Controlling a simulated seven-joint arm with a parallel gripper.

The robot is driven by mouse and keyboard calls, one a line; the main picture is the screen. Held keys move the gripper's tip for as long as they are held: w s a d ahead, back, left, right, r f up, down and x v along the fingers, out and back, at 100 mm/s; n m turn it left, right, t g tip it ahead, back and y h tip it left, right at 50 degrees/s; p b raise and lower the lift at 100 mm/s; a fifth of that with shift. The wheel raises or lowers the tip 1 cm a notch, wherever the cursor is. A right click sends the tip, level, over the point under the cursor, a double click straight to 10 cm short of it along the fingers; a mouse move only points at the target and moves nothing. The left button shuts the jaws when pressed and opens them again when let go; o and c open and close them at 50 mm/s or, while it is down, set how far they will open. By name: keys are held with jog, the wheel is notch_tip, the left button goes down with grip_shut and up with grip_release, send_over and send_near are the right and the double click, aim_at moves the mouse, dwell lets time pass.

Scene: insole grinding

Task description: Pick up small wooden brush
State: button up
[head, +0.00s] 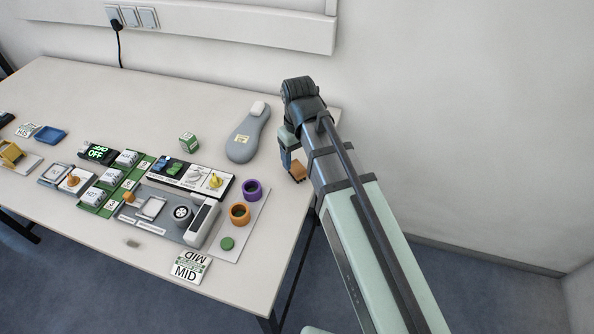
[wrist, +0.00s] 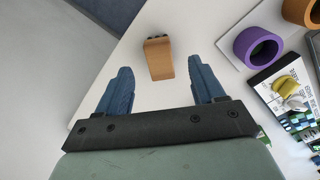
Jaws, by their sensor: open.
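The small wooden brush (wrist: 158,59) lies on the white table near its edge, with dark bristles showing at its far end in the wrist view. It also shows in the head view (head: 297,171), partly beside my gripper at the table's right side. My gripper (wrist: 160,82) is open, with blue fingers spread on either side of the brush's line. The brush sits ahead of and between the fingertips and appears not to be touched by them. In the head view my gripper (head: 290,158) points down over the table's right end, and much of it is hidden by my arm.
A purple ring (head: 252,189) and an orange ring (head: 239,214) stand on a board left of the brush. The table's right edge (head: 302,240) is close to the brush. Several blocks and cards fill the table's left part.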

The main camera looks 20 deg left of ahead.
aim_at(297, 167)
jog(key=shift+w+a+f, duration=0.15)
jog(key=shift+f, duration=1.4)
jog(key=shift+w+a+f, duration=0.15)
jog(key=shift+f, duration=1.35)
jog(key=c, duration=1.1)
jog(key=shift+o, duration=0.2)
